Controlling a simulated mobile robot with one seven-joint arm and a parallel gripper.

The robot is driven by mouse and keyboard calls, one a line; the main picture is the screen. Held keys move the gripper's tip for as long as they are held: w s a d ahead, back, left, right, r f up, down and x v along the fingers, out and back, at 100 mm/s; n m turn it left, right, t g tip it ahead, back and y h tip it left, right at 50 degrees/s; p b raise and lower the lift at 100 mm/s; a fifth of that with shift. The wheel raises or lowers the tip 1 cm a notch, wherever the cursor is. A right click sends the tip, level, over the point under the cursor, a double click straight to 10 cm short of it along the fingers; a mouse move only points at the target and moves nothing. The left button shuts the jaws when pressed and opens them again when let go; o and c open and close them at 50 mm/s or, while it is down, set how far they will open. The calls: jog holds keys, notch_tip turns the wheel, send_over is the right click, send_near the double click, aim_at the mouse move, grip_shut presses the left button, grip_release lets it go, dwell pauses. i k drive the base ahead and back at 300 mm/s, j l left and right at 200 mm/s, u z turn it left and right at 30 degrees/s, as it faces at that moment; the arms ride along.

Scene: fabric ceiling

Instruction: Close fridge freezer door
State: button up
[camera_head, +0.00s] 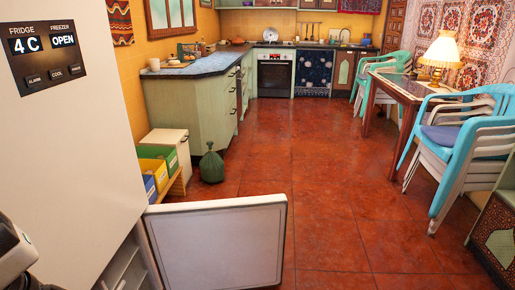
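The white fridge (75,150) fills the left side. Its small display reads "FRIDGE 4 C" and "FREEZER OPEN". The freezer door (218,245) stands open low in the picture, swung out to the right of the fridge over the red floor. Its white inner face and raised rim show. Part of the freezer's inside (125,270) with shelves or drawers shows in the gap between fridge and door. A grey and dark part of my arm (14,255) shows at the lower left edge, in front of the fridge. My gripper's fingers cannot be made out.
An open cabinet with coloured boxes (152,172) and a green bottle-like vessel (212,164) stand behind the door. Stacked chairs (465,150) and a table with a lamp (400,86) line the right side. The red tiled floor (335,190) in the middle is clear.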

aim_at(237, 243)
jog(key=z, duration=0.6)
jog(key=i+z, duration=0.15)
jog(key=i, duration=4.55)
jog(key=i+l+u, duration=0.15)
jog(key=i, duration=0.35)
jog(key=i+l+u, duration=0.2)
jog(key=i, duration=0.3)
jog(key=j+u, duration=0.1)
jog(key=u, duration=2.55)
